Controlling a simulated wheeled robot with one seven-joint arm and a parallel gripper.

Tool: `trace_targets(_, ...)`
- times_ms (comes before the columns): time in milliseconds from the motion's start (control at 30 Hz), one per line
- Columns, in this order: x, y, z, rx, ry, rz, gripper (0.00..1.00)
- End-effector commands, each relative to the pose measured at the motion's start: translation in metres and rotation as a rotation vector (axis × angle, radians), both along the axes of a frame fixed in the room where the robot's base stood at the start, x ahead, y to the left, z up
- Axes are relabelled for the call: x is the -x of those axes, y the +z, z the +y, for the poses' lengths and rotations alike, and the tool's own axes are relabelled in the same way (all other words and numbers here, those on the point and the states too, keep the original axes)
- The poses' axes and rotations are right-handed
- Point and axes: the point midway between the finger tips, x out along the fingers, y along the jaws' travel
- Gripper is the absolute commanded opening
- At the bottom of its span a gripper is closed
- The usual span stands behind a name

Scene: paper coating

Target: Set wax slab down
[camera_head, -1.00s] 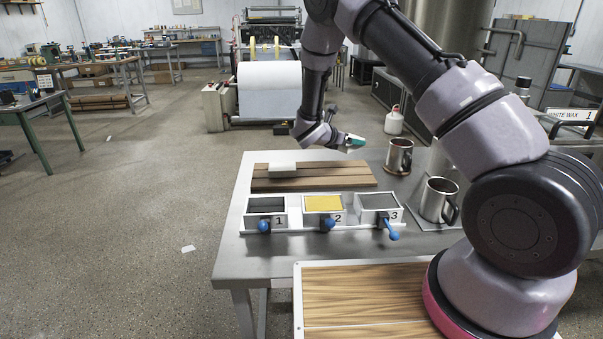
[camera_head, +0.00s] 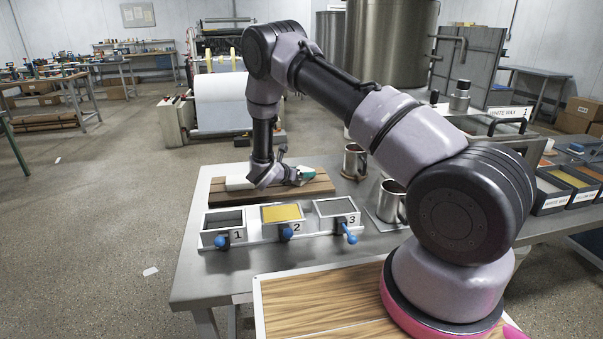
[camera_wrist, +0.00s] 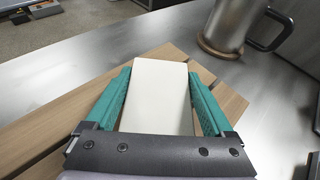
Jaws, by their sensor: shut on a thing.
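My gripper (camera_head: 305,174) is low over the right part of the slatted wooden board (camera_head: 215,200). In the wrist view its green fingers (camera_wrist: 159,75) are shut on a white wax slab (camera_wrist: 160,100), one finger along each side. The slab lies flat over the board (camera_wrist: 232,103); I cannot tell whether it touches the wood. In the head view the held slab is mostly hidden by the gripper. Another white slab (camera_head: 238,183) rests on the left part of the board.
Three numbered bins (camera_head: 283,217) with blue handles stand in front of the board. A steel mug (camera_head: 354,160) stands behind its right end, close to the gripper. A second mug (camera_head: 391,201) is nearer. Bare table lies left of the board.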

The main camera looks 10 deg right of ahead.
Motion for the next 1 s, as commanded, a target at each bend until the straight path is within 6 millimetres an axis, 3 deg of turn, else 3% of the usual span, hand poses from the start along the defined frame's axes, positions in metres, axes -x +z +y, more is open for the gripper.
trace_targets(167,0.0,-0.002,0.0,0.001,0.0,0.001,0.2)
trace_targets(200,0.0,-0.003,0.0,0.001,0.0,0.001,0.91)
trace_targets(233,0.0,-0.002,0.0,0.001,0.0,0.001,1.0)
trace_targets(567,0.001,0.002,0.002,0.0,0.001,0.0,1.0)
trace_targets(1000,0.056,0.034,0.059,0.0,0.003,0.0,1.0)
